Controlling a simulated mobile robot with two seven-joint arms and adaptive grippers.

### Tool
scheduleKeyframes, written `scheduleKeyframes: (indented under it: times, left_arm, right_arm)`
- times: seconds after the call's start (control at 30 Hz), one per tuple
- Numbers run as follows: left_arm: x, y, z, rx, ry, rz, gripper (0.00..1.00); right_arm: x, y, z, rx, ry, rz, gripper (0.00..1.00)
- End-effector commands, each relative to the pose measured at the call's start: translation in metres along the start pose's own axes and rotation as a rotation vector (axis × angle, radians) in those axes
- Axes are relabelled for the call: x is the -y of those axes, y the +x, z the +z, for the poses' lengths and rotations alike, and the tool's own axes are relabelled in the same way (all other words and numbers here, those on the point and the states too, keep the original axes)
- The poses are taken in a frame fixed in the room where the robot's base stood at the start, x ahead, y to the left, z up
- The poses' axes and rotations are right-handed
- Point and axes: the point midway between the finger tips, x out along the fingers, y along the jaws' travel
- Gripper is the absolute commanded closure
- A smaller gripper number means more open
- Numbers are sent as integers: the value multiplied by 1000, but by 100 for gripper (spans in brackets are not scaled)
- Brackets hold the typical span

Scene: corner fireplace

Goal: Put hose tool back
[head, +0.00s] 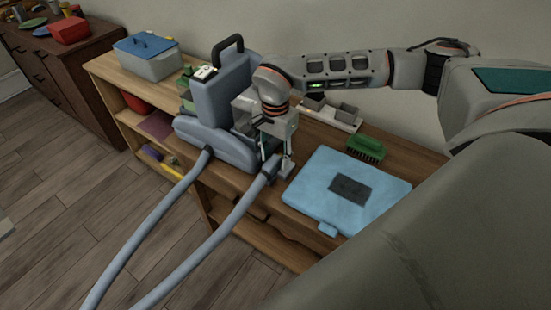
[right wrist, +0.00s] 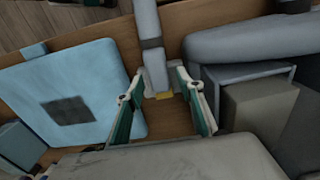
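The hose tool (head: 267,171) is the grey end piece of a hose, lying on the wooden shelf top beside the grey-blue cleaning machine (head: 222,92). In the right wrist view the tool (right wrist: 155,68) has a dark band and a pale, wider tip with a yellow patch. My right gripper (head: 276,160) is over the tool, pointing down. In the right wrist view its green-padded fingers (right wrist: 163,88) are apart, on either side of the tool's tip, with small gaps visible. Whether the fingers touch the tool lower down is unclear. My left gripper is in neither view.
A light-blue flat case (head: 310,190) with a dark patch lies close right of the tool. A green brush (head: 367,149) and a grey tray (head: 345,124) lie behind. A blue-lidded box (head: 146,62) stands far left. The hose (head: 145,228) hangs over the shelf's front edge.

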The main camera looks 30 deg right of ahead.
Motion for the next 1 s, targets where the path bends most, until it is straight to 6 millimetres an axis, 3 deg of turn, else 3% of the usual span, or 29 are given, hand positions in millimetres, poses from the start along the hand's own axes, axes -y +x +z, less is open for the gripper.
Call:
scheduleKeyframes:
  times: [0.3, 0.5, 0.7, 1.0]
  left_arm:
    - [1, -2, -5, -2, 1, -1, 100]
    - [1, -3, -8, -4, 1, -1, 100]
    - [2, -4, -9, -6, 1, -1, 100]
    - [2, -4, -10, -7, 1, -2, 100]
  right_arm:
    - [1, -67, -1, -2, 0, -5, 63]
    - [0, -97, 0, -1, 1, -3, 63]
    - [0, -110, 0, 0, 0, 0, 63]
    - [0, -110, 0, 0, 0, 0, 63]
